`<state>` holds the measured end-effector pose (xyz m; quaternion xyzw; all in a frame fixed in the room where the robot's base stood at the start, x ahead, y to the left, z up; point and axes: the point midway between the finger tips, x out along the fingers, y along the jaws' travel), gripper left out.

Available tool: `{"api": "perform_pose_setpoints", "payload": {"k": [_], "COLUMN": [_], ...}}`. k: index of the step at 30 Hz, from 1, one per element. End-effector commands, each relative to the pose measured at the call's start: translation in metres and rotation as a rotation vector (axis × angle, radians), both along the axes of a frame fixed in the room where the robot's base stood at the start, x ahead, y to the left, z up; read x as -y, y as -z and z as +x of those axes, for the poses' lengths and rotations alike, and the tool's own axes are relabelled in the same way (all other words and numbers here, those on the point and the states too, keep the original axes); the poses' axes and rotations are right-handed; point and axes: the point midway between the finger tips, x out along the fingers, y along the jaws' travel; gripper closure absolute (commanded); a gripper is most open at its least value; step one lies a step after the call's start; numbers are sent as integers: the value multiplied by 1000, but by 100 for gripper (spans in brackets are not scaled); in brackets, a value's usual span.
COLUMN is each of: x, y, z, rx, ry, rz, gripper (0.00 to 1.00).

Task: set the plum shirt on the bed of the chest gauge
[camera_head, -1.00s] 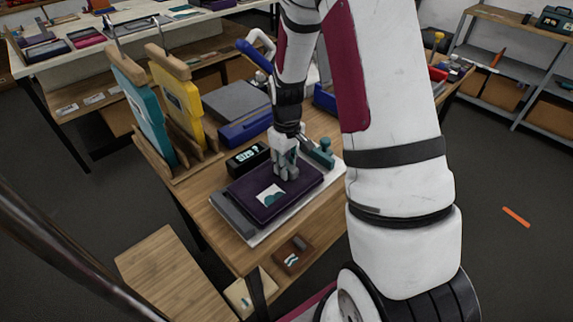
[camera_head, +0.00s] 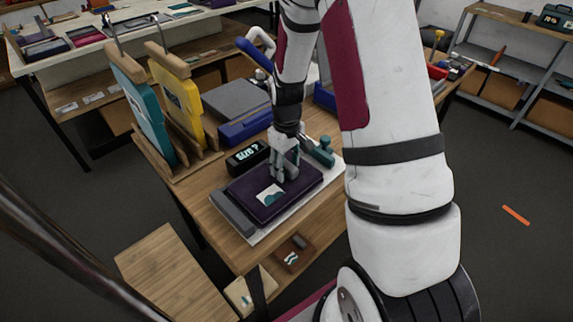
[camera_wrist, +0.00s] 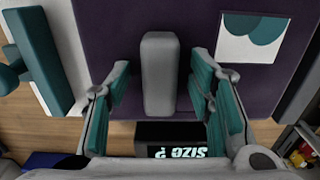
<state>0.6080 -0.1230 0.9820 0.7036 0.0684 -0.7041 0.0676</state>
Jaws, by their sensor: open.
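The plum shirt (camera_head: 303,192) is a flat, dark purple folded piece with a white and teal print patch. It lies on the pale bed (camera_head: 290,219) of the chest gauge, between a grey bar (camera_head: 232,216) and a teal slide (camera_head: 319,155). A grey upright block (camera_wrist: 160,75) stands on the shirt. My gripper (camera_head: 284,172) is down over the shirt. In the wrist view its teal-padded fingers stand apart on both sides of the block, with gaps showing on each side. The shirt also shows in the wrist view (camera_wrist: 265,88).
A black "SIZE ?" display (camera_head: 247,157) stands just behind the shirt. Teal (camera_head: 142,105) and yellow (camera_head: 180,100) boards stand in a wooden rack at left. A blue box (camera_head: 243,127) is behind. A brown tray (camera_head: 293,254) is at the front.

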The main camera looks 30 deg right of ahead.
Motion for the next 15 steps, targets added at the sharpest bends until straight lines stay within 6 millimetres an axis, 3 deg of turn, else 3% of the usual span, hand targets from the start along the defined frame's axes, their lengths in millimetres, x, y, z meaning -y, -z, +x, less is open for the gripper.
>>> {"api": "perform_pose_setpoints", "payload": {"k": [5,15], "x": [0,0], "y": [-16,-83], "z": [1,1], "rx": [4,5], "ry": [0,-1], "rz": [-1,-2], "gripper": [52,52]}}
